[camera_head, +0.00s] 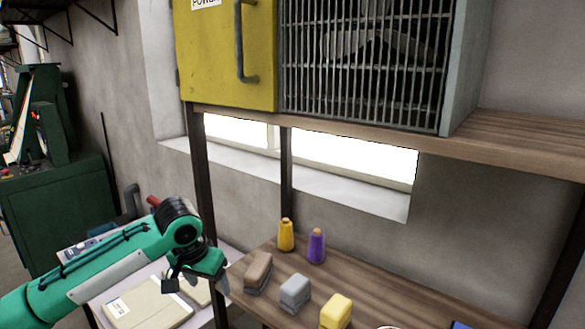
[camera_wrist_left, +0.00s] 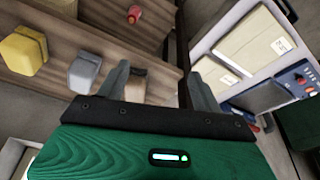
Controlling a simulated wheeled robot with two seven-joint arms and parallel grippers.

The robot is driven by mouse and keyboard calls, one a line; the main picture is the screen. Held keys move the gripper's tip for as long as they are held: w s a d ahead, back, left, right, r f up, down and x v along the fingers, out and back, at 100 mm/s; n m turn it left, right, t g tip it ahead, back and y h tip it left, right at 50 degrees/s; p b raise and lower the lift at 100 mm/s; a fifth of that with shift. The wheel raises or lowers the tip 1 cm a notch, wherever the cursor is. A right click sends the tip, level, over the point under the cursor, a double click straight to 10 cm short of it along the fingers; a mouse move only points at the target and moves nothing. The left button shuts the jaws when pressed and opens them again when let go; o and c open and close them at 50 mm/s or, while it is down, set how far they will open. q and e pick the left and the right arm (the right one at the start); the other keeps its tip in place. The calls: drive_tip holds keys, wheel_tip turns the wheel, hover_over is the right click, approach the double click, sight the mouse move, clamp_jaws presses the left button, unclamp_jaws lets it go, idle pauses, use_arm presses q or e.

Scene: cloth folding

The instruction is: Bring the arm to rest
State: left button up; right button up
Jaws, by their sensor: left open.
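My left arm (camera_head: 105,265) in green comes in from the left in the head view, bent at the wrist. My left gripper (camera_head: 198,284) points down at the left end of the wooden shelf (camera_head: 385,292). In the left wrist view the two grey fingers of the left gripper (camera_wrist_left: 156,78) stand wide apart. No object is held between them. A brown block-like item (camera_head: 258,271) lies on the shelf just right of the gripper; it also shows beyond the fingers in the wrist view (camera_wrist_left: 133,88). My right gripper is not in view.
Grey (camera_head: 295,293) and yellow (camera_head: 336,311) block-like items stand on the shelf. Flat cardboard packages (camera_head: 150,303) lie on a white table at left. A yellow cabinet (camera_head: 225,60) hangs above.

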use_arm(q)
drive_tip(key=s+d+f+m+h, duration=0.1)
drive_tip(key=s+d+f+h, duration=0.1)
drive_tip(key=s+d+f, duration=0.45)
drive_tip(key=s+d+f+m+h, duration=0.1)
drive_tip(key=s+d+f, duration=0.2)
drive_tip(key=s+f, duration=0.65)
drive_tip(key=s+a+f+n+y, duration=0.2)
drive_tip(key=s+a+f, duration=0.4)
drive_tip(key=s, duration=0.4)
drive_tip(key=s+a+f+n+y, duration=0.2)
drive_tip(key=s+a+f, duration=0.1)
drive_tip(key=s+a, duration=0.55)
wheel_tip(320, 180, down, 31)
drive_tip(key=s+d, duration=0.1)
drive_tip(key=s+a+f+g, duration=0.2)
drive_tip(key=s+a+f, duration=0.1)
drive_tip(key=s+f, duration=1.6)
drive_tip(key=shift+a+f+m, duration=0.15)
drive_tip(key=shift+f+m, duration=0.25)
drive_tip(key=shift+f, duration=0.05)
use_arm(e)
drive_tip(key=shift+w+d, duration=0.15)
